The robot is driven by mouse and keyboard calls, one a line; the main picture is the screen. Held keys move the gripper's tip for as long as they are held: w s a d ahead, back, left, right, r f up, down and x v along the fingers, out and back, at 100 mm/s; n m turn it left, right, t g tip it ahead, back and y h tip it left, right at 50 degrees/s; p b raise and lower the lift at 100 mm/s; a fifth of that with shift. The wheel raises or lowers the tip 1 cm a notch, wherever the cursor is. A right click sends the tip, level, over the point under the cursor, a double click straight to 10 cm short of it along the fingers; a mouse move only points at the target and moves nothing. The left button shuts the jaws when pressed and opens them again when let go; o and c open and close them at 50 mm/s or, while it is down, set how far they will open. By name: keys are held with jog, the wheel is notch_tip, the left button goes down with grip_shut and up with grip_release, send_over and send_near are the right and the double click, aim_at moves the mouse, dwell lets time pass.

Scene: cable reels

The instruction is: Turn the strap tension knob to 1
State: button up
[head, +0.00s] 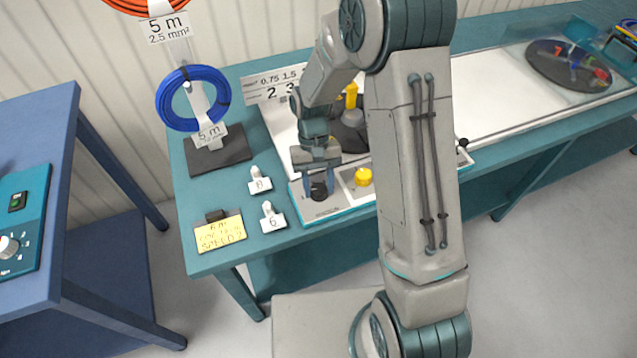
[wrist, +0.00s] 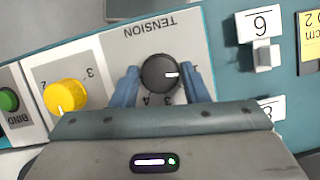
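The strap tension knob (wrist: 158,74) is dark and round, on a pale panel with an upside-down TENSION label (wrist: 168,24) in the wrist view. Its white pointer mark points to the right of that picture. Some dial numerals show below the knob; a finger may cover others. My gripper (wrist: 161,78) has one blue finger on each side of the knob, apparently touching it with no clear gap. In the head view my gripper (head: 319,182) reaches down over the dark knob (head: 318,191) at the front left corner of the machine.
A yellow knob (wrist: 65,97) and a green button (wrist: 8,100) sit on the panel beside it. A blue cable reel (head: 193,98) hangs behind.

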jog(key=shift+o, duration=1.2)
jog(key=b+v, duration=0.1)
jog(key=v, duration=1.2)
jog(key=shift+w+r, duration=0.15)
jog(key=shift+r, duration=0.25)
jog(key=s+d+r+t, duration=0.3)
jog(key=s+d, duration=0.2)
jog(key=s, duration=0.4)
jog(key=s+d+r+m+t, duration=0.1)
jog(key=s+d+r+t, duration=0.3)
jog(key=s, duration=0.5)
jog(key=shift+s+d+r+y, duration=0.2)
jog(key=shift+d+y, duration=0.1)
jog(key=shift+d, duration=0.7)
